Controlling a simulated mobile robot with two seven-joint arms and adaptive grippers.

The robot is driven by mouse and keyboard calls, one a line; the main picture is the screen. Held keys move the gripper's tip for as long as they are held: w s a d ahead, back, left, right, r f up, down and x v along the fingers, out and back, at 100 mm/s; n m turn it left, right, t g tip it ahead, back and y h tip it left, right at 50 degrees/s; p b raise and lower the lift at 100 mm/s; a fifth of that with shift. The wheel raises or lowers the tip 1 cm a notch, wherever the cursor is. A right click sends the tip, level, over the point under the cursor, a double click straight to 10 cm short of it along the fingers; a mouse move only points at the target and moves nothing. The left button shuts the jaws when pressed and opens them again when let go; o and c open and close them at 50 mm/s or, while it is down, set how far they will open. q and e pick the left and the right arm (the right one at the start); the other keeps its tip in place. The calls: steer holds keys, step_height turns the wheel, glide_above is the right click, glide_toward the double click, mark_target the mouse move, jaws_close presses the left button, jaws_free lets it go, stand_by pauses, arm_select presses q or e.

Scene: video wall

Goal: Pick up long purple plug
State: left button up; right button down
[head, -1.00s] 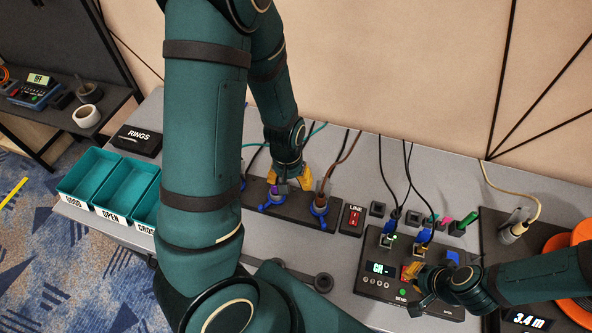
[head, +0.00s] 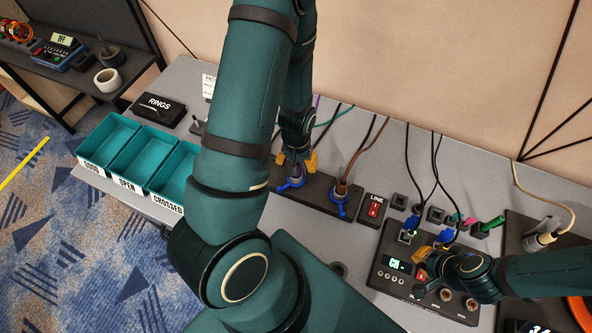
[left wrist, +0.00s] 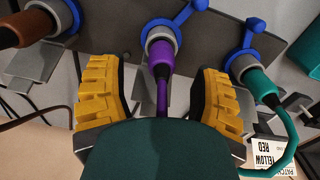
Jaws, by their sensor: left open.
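The long purple plug (left wrist: 161,58) stands in a grey-collared socket with a blue lever on the dark strip (head: 318,196). In the left wrist view it lies between the two yellow fingers of my left gripper (left wrist: 160,100), with a gap on each side. My left gripper (head: 297,163) is open above the strip in the head view and mostly covers the plug there. A teal plug (left wrist: 258,80) and a brown plug (left wrist: 22,28) sit in sockets on either side. My right gripper (head: 422,268) is at the black tester box; its finger opening is unclear.
Teal bins (head: 108,138) labelled GOOD, OPEN and CROSSED stand at the left. A red LINE switch (head: 374,208) is right of the strip. The tester box (head: 393,264) has blue plugs in it. Cables run behind the strip, and my left arm hides its left part.

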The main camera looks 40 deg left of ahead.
arm_select(q)
steer(key=shift+a+f, duration=0.1)
steer(key=shift+f, duration=1.4)
arm_select(e)
steer(key=shift+f, duration=0.25)
arm_select(q)
jaws_close()
